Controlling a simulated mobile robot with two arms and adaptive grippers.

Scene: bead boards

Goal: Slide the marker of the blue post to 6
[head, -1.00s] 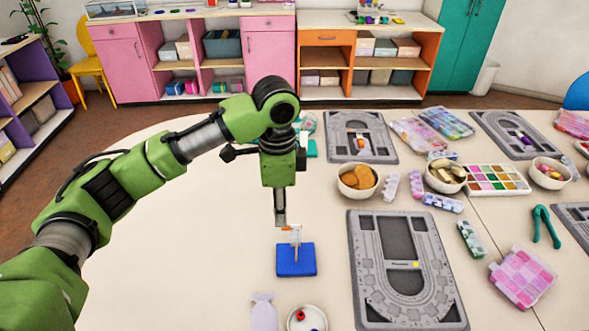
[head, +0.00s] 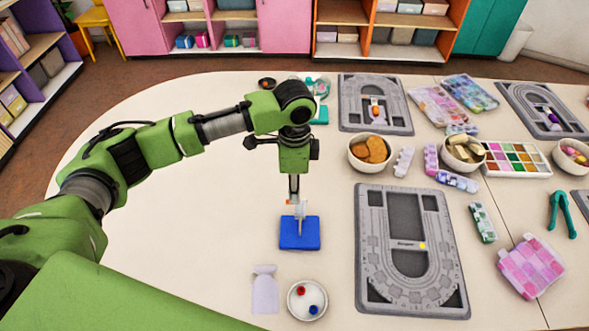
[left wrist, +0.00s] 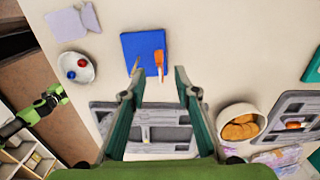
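The blue post has a flat blue base (head: 300,233) on the white table, left of the near grey bead board; the base also shows in the left wrist view (left wrist: 143,46). A thin wooden stick stands on it. An orange marker (left wrist: 159,60) shows beside the stick in the left wrist view. My left gripper (head: 298,210) points down at the post in the head view, covering part of it. I cannot read numbers on the post. A small green arm part, mine, shows at the left wrist view's left edge.
The grey bead board (head: 364,265) lies right of the post. A white dish (head: 308,300) with a red and a blue bead and a pale lilac piece (head: 265,290) lie in front. A bowl of orange discs (head: 371,153) stands behind right. The table's left side is clear.

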